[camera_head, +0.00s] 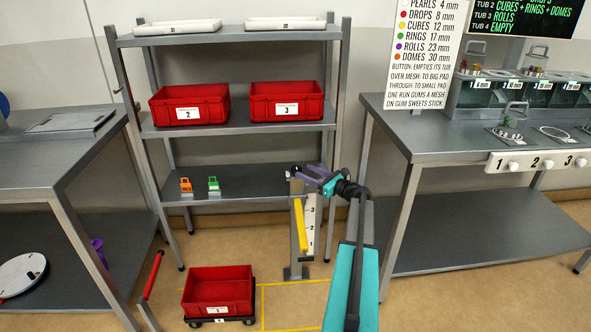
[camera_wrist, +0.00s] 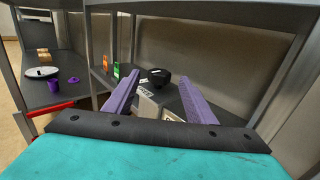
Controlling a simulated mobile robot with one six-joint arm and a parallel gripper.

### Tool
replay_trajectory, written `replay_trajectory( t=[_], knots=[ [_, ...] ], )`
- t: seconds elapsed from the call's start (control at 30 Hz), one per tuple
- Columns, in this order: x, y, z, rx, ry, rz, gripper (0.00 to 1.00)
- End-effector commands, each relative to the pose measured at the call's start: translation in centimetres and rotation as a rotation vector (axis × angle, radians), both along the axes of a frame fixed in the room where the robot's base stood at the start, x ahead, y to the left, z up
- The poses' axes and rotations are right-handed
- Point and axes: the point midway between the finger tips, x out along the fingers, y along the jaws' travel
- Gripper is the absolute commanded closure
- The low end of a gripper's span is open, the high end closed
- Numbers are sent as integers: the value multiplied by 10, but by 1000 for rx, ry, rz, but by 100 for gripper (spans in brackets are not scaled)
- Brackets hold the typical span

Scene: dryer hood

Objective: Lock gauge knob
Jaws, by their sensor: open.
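The gauge is a grey post (camera_head: 294,240) on a floor plate, with a yellow bar (camera_head: 301,227) and a white numbered scale (camera_head: 311,226). Its black round knob (camera_wrist: 158,75) sits on top of a grey block (camera_wrist: 150,100) in the wrist view. In the head view my gripper hides the knob or it is too small to tell. My gripper (camera_head: 308,172) is at the top of the post. In the wrist view its purple fingers (camera_wrist: 159,84) are open, one on each side of the knob. I cannot tell whether they touch it.
A shelf rack (camera_head: 235,128) behind holds red bins 2 (camera_head: 190,104) and 3 (camera_head: 287,102), with small orange (camera_head: 186,185) and green (camera_head: 213,184) items lower down. Red bin 1 (camera_head: 218,288) stands on a low cart left of the post. A workbench (camera_head: 440,140) is at right.

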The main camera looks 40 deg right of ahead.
Motion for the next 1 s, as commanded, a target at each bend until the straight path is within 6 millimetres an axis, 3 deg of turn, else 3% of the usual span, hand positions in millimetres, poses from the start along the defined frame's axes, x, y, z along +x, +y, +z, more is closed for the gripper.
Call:
replay_trajectory(
  t=[0.4, 0.87, 1.0],
  knots=[
    [54, 4, 0, 0, 0, 0, 50],
    [63, 5, 0, 0, 1, -1, 50],
    [63, 5, 0, 0, 1, -1, 70]
  ],
)
